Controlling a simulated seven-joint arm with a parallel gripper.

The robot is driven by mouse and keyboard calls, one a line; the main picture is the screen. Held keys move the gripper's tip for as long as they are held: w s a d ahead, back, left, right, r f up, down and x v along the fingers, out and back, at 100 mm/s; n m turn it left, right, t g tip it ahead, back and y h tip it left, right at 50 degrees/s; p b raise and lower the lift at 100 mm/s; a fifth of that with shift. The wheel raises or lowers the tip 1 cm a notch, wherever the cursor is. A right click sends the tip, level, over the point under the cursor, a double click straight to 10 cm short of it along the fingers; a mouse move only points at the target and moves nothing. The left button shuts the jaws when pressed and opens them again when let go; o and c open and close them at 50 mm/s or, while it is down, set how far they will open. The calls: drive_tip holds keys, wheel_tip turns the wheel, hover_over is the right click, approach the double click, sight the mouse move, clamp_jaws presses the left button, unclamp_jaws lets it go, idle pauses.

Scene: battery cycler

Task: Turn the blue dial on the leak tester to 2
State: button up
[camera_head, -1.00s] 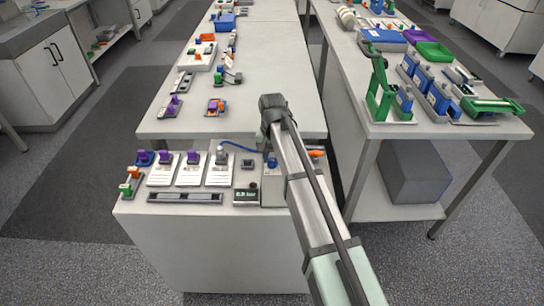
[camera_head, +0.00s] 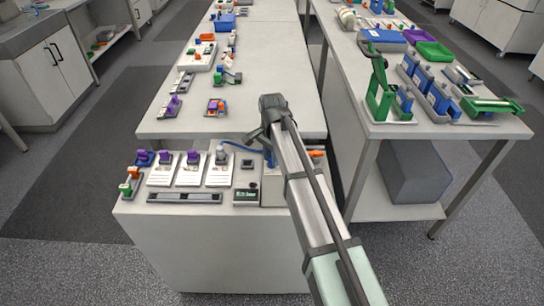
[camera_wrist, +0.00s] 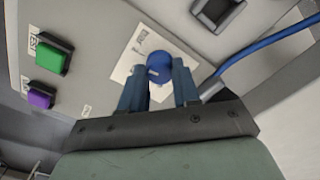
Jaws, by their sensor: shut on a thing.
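The blue dial (camera_wrist: 159,66) shows in the wrist view on a white label plate on the leak tester's grey face (camera_wrist: 110,30). My gripper (camera_wrist: 160,78) has one finger on each side of the dial and is shut on it. Its fingertips cover part of the dial's sides and of the plate. The plate's markings are too small to read, so I cannot tell the dial's setting. In the head view the leak tester (camera_head: 272,191) stands at the right end of the near bench, and my arm hides much of it and the dial.
A green button (camera_wrist: 54,53) and a purple button (camera_wrist: 41,95) sit left of the dial in the wrist view. A blue hose (camera_wrist: 265,49) runs close to the right finger. A small display unit (camera_head: 246,194) stands left of the tester in the head view.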

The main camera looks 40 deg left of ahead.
idle(0.4)
drive_tip(key=o, duration=1.1)
drive_tip(key=shift+c, duration=0.2)
wheel_tip(320, 180, up, 14)
drive_tip(key=shift+f, duration=0.15)
